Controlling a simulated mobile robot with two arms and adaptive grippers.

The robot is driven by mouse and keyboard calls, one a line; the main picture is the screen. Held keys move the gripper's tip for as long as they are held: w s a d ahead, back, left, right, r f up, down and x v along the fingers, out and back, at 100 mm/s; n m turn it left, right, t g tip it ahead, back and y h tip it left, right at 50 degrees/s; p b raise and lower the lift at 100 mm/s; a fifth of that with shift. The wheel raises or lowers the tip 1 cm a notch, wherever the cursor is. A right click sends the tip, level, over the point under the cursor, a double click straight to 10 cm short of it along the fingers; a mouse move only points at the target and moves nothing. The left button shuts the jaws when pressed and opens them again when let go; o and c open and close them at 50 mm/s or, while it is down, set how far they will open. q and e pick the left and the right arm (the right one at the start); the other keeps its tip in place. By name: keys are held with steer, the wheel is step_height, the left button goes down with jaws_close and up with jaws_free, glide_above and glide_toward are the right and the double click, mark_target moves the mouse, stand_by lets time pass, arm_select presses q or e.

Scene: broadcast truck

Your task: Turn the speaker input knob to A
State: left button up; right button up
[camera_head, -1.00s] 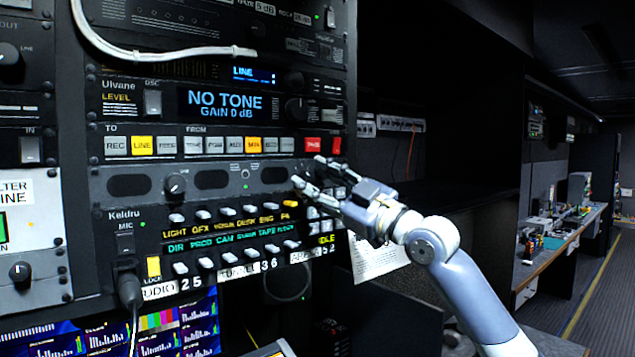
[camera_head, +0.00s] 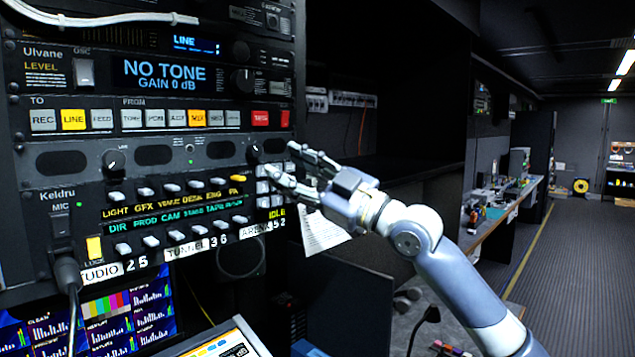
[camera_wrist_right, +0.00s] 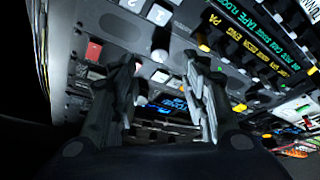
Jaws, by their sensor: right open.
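The dark rack panel with oval speaker grilles (camera_head: 153,155) carries two round black knobs in the head view. One knob (camera_head: 114,161) sits left of the middle. The other knob (camera_head: 254,153) sits near the panel's right end. Their lettering is too small to read, so I cannot tell which is the speaker input knob or its setting. My right gripper (camera_head: 279,159) is open and empty, its fingertips just right of the right-hand knob. In the right wrist view its two fingers (camera_wrist_right: 161,66) stand apart, with a knob (camera_wrist_right: 160,53) showing between the tips. My left gripper is not in view.
Above the panel is a row of lit buttons (camera_head: 155,118) under the "NO TONE" display (camera_head: 165,74). Below is the Keldru intercom panel (camera_head: 150,215) with several protruding keys. A cable (camera_head: 67,280) hangs at its left. Open space lies right of the rack.

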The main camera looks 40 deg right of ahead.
steer(key=shift+v, duration=2.8)
